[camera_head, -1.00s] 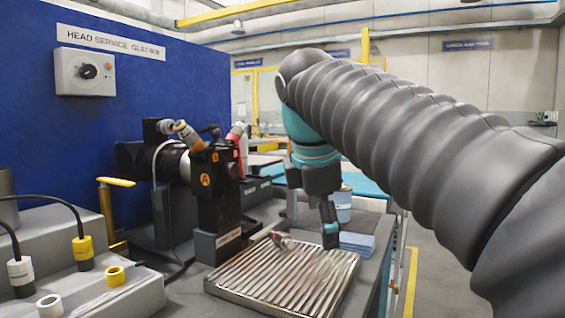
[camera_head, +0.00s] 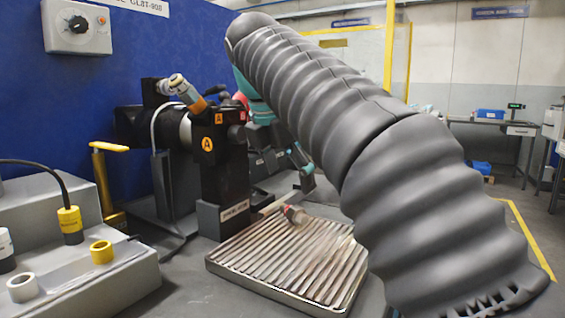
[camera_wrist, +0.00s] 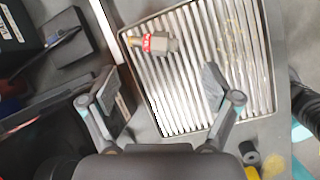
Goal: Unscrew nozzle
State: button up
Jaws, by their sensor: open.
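A small nozzle (camera_head: 293,214) with a red band shows at the back edge of a ribbed metal tray. In the wrist view the nozzle (camera_wrist: 152,43) appears over the tray's upper left, with a brass-coloured end to its left and a grey body to its right. I cannot tell whether it lies on the ribs or is fixed to something. My gripper (camera_wrist: 165,84) is open and empty, its two fingers spread over the tray with the nozzle beyond the tips. In the head view my gripper (camera_head: 303,168) is above and behind the nozzle, apart from it, partly hidden by my arm.
The ribbed tray (camera_head: 225,262) sits on a grey bench. A black machine block (camera_head: 222,180) marked with an orange A stands behind its left side. A grey stepped stand (camera_head: 110,285) with yellow and white fittings is at left. A blue wall panel (camera_head: 100,90) rises behind.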

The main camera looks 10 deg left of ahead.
aim_at(297, 208)
jog(key=b+x, duration=0.2)
jog(key=x, duration=0.5)
jog(key=shift+w+f, duration=0.1)
jog(key=shift+f, duration=0.2)
jog(key=shift+d, duration=0.1)
jog(key=c, duration=1.3)
